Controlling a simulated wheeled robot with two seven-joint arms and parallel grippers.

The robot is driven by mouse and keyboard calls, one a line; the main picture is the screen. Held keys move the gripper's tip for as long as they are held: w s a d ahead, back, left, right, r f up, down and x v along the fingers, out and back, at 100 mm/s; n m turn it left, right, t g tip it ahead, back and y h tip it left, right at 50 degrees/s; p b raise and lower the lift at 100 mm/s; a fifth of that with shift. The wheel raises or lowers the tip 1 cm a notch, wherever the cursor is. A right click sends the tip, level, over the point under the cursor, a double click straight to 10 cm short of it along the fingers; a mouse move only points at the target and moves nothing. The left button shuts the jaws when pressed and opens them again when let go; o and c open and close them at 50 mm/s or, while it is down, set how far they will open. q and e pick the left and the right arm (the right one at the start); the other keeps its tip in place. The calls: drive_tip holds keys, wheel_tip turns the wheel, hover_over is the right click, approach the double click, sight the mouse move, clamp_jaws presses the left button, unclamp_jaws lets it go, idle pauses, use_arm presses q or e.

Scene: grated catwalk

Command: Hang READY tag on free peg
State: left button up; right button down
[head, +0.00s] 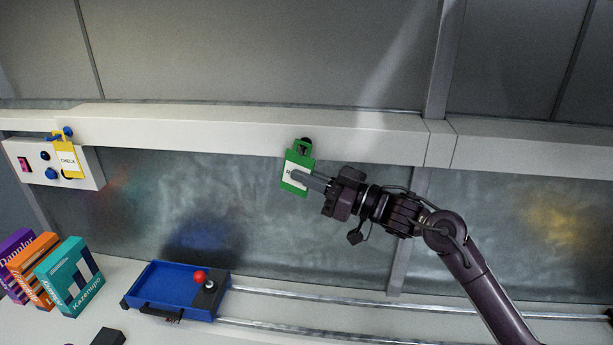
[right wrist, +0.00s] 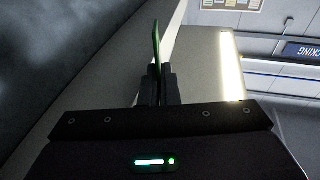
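The green READY tag (head: 304,159) has a white label, mostly covered by a finger; only its first letter shows. My right gripper (head: 300,176) is shut on the tag's lower part and holds it in front of the pale beam. In the right wrist view the tag (right wrist: 156,45) stands edge-on between the closed fingers (right wrist: 156,85). A dark round peg-like end (head: 306,141) shows at the tag's top; whether it passes through the tag's hole I cannot tell. A yellow CHECK tag (head: 68,158) hangs at a blue peg (head: 67,131) on the left. My left gripper is out of view.
A white control box (head: 30,165) with a pink switch and knobs is at the left. Below stand several books (head: 70,278) and a blue tray (head: 165,285) with a red-balled lever (head: 199,277). The pale beam (head: 230,130) runs across, clear right of the tag.

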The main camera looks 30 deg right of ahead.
idle(0.4)
drive_tip(key=c, duration=1.6)
unclamp_jaws()
drive_tip(key=shift+s+d+f, duration=0.2)
drive_tip(key=shift+s+d, duration=0.05)
drive_tip(key=b+v, duration=0.3)
drive_tip(key=v, duration=0.4)
drive_tip(key=shift+s+r, duration=0.1)
